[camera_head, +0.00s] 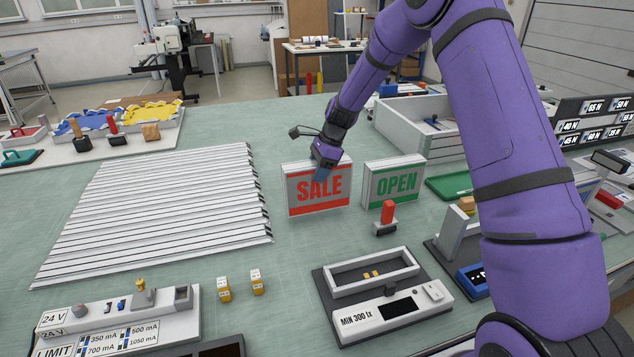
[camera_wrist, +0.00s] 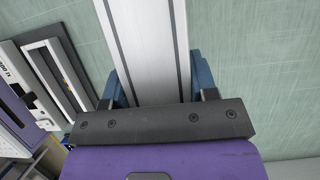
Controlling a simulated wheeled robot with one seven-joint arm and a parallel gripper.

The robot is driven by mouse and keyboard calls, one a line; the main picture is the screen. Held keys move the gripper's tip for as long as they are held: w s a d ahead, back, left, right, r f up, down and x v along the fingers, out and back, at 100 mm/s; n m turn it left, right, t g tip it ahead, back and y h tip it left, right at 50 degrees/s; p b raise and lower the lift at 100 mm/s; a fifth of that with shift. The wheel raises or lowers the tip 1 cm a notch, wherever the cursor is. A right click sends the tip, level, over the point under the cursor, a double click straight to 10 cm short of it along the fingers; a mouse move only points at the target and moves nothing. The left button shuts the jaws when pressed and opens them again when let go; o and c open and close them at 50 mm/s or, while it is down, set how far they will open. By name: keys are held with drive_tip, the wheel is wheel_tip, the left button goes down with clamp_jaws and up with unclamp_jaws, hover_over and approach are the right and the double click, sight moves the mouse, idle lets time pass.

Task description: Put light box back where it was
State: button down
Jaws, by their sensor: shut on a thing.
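A light box with a red SALE face (camera_head: 318,201) stands upright on the green table, left of a light box with a green OPEN face (camera_head: 396,184). My gripper (camera_head: 322,170) is at the top of the SALE box, shut on it. In the wrist view, the blue fingers of my gripper (camera_wrist: 160,88) flank the white top of the box (camera_wrist: 148,40). I cannot tell whether its bottom edge touches the table. A narrow gap separates the two boxes.
White profile strips (camera_head: 160,205) lie in rows at left. A red-handled tool (camera_head: 387,215) stands before the OPEN box. A test fixture marked MIN 300 lx (camera_head: 385,314) is at front. A grey open tray (camera_head: 415,118) stands behind. Bare table (camera_head: 290,255) lies in front of the SALE box.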

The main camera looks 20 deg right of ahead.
drive_tip(key=shift+f, duration=1.85)
drive_tip(key=shift+c, duration=2.1)
unclamp_jaws()
drive_tip(key=v, duration=1.2)
